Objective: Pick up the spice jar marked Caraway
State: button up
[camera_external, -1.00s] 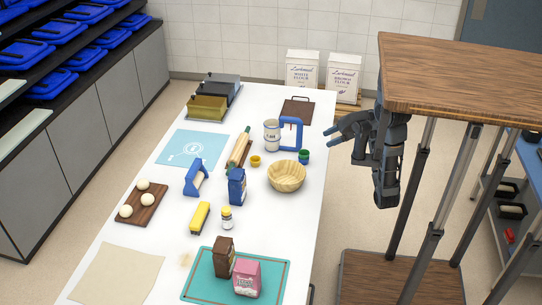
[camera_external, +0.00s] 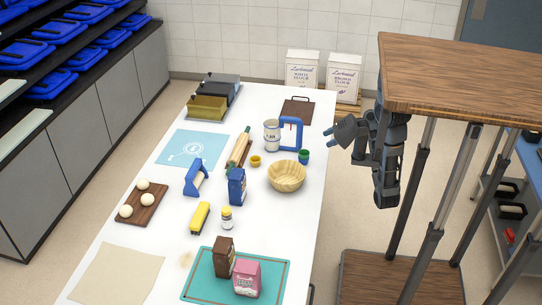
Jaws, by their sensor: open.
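My gripper (camera_external: 337,132) is open and empty, off the table's right edge and right of the blue-framed device. It is well behind and to the right of the jar, not touching anything.
The white table (camera_external: 212,246) is clear right of the jar. A blue carton (camera_external: 236,186) stands just behind it, and a wooden bowl (camera_external: 286,176) lies between jar and gripper. Brown (camera_external: 223,257) and pink (camera_external: 247,277) bags stand on the teal mat (camera_external: 196,290) in front.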

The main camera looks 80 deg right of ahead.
jog(key=shift+c, duration=0.7)
jog(key=shift+w, duration=0.1)
